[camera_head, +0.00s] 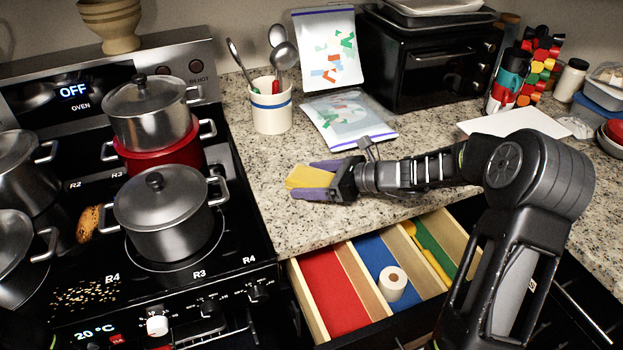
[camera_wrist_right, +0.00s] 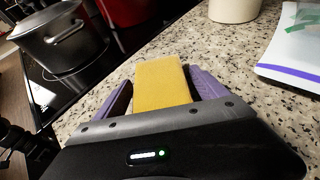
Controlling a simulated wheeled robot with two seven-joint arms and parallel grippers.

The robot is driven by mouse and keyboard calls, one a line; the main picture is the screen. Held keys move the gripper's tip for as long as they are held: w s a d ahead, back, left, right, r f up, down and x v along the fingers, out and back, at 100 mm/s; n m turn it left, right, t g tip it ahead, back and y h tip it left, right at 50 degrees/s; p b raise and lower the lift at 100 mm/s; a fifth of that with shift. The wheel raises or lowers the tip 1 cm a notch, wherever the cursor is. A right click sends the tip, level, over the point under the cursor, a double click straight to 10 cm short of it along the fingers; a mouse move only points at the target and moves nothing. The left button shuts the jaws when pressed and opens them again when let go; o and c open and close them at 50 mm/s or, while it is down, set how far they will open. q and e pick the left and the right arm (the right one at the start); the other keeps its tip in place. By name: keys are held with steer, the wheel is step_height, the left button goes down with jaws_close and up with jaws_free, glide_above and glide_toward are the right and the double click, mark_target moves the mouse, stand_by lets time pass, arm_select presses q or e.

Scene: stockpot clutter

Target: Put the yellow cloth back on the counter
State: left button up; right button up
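The yellow cloth (camera_head: 308,177) is a folded, block-like piece between the purple fingers of my right gripper (camera_head: 316,181). My right gripper is shut on it, with a finger along each side. The wrist view also shows the cloth (camera_wrist_right: 162,84) sticking out past the fingers of the right gripper (camera_wrist_right: 160,95). Both are over the speckled counter (camera_head: 285,222), right of the stove and behind the open drawer. I cannot tell whether the cloth touches the counter. My left gripper is not in view.
Pots (camera_head: 167,215) crowd the stove at left. An open drawer (camera_head: 333,293) with coloured compartments and a paper roll (camera_head: 392,283) juts out in front. Bare counter surrounds the cloth.

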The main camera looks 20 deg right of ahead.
steer(key=shift+d+r, duration=0.15)
steer(key=shift+r, duration=0.1)
steer(key=v, duration=1.1)
steer(key=shift+s+d+r+b, duration=0.1)
steer(key=shift+s+d+b, duration=0.05)
steer(key=shift+s+b, duration=0.25)
